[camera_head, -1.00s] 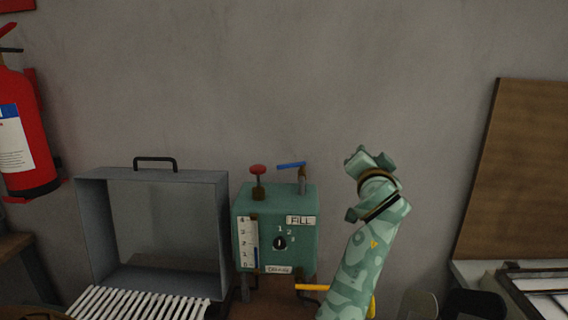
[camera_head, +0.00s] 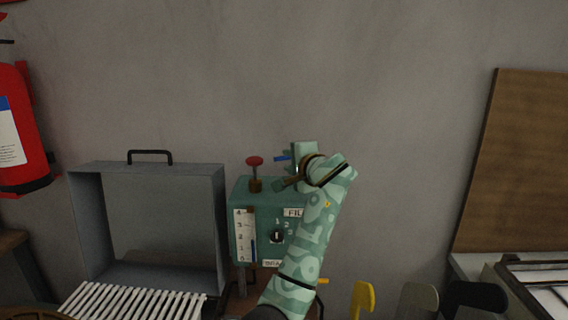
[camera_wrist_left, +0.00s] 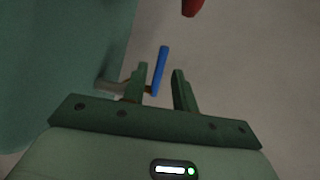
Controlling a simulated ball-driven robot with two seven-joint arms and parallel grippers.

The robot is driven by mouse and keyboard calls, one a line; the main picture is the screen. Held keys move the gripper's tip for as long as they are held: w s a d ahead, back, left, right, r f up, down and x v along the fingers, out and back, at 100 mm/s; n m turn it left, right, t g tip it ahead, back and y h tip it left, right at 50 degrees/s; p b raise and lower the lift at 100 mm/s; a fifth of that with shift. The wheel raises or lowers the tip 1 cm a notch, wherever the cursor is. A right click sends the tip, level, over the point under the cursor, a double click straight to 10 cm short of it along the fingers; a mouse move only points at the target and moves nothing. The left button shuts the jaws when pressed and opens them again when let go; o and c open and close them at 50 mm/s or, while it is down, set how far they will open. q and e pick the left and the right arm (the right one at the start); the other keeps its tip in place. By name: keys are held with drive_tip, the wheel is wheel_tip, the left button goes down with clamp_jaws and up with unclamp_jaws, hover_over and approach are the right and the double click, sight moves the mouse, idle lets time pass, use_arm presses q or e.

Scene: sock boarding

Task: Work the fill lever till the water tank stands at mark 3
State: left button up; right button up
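The water tank (camera_head: 240,192) is a green box in the middle of the head view, with a white gauge strip marked 0 to 4 on its front. The blue column (camera_head: 253,250) on the gauge stands between marks 1 and 2, close to 2. The blue fill lever (camera_head: 282,158) sticks out left of my left gripper (camera_head: 291,161) above the tank. In the left wrist view the gripper (camera_wrist_left: 160,74) is open, and the lever (camera_wrist_left: 160,70) lies between its fingers, nearer the left one. Contact is unclear. My left arm hides the tank's right side. My right gripper is out of view.
A red knob (camera_head: 254,161) stands on the tank, left of the lever. An open grey box (camera_head: 75,220) with a white slatted rack (camera_head: 130,302) is at the left. A fire extinguisher (camera_head: 22,140) hangs far left. Yellow (camera_head: 363,297) and dark shapes are low right.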

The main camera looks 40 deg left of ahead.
sight(284, 158)
use_arm(q)
drive_tip(key=x, duration=0.5)
drive_tip(key=shift+b, duration=0.4)
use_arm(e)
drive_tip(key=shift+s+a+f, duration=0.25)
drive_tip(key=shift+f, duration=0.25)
use_arm(q)
clamp_jaws()
drive_tip(key=r+m+t+p, duration=0.1)
drive_tip(key=p, duration=0.3)
drive_tip(key=shift+a+r+h+p, duration=0.1)
drive_tip(key=shift+a+h+p, duration=0.15)
drive_tip(key=shift+h+p, duration=0.15)
drive_tip(key=m+t+p, duration=0.1)
drive_tip(key=p, duration=0.1)
drive_tip(key=m+t+h+p, duration=0.1)
drive_tip(key=p, duration=0.1)
drive_tip(key=a+t+h+p, duration=0.1)
drive_tip(key=p, duration=0.1)
drive_tip(key=shift+w+f+m, duration=0.3)
drive_tip(key=shift+w+m, duration=0.1)
drive_tip(key=shift+w+f+t, duration=0.1)
drive_tip(key=shift+f+t, duration=0.15)
drive_tip(key=shift+t, duration=0.15)
drive_tip(key=shift+f, duration=0.1)
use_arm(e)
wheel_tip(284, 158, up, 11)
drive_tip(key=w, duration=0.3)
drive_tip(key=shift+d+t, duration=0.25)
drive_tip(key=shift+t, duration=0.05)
